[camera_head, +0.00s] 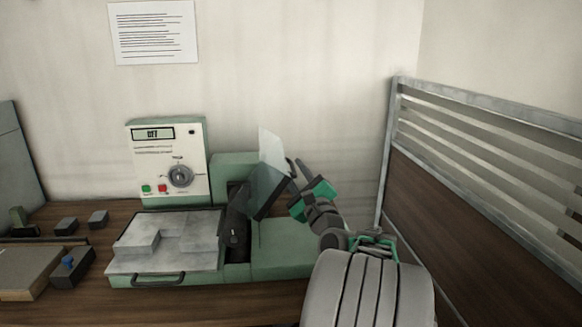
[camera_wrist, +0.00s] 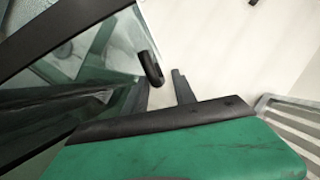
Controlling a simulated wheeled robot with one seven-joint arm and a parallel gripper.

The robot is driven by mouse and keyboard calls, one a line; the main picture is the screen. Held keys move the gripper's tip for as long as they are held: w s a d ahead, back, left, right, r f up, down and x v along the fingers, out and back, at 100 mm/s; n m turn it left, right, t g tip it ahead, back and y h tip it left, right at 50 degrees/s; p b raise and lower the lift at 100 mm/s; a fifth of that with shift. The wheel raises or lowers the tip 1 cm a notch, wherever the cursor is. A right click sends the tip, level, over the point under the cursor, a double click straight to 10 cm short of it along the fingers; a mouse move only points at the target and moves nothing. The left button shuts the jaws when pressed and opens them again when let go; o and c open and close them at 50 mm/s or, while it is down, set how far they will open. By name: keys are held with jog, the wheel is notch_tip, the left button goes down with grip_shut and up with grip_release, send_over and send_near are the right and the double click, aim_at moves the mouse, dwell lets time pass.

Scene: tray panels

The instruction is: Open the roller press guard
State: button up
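The roller press (camera_head: 216,170) stands on the bench. Its guard, a clear panel (camera_head: 271,146) with dark edging, stands steeply tilted above the dark rollers (camera_head: 236,218). In the wrist view the clear panel (camera_wrist: 112,62) fills the left side, and a short black handle (camera_wrist: 151,68) sticks out from its edge. My gripper (camera_head: 299,178) is just right of the panel in the head view. In the wrist view its two dark fingers (camera_wrist: 162,84) are apart, with pale wall showing between them. The handle is by the left fingertip; I cannot tell whether they touch.
A grey tray with blocks (camera_head: 168,260) lies left of the rollers, with a dark front handle (camera_head: 158,281). The control panel (camera_head: 167,160) stands behind it. Small dark blocks (camera_head: 72,268) sit at far left. A slatted partition (camera_head: 480,180) bounds the right.

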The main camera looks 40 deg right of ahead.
jog(key=shift+x, duration=1)
grip_shut()
dwell(0.6)
jog(key=shift+s, duration=0.1)
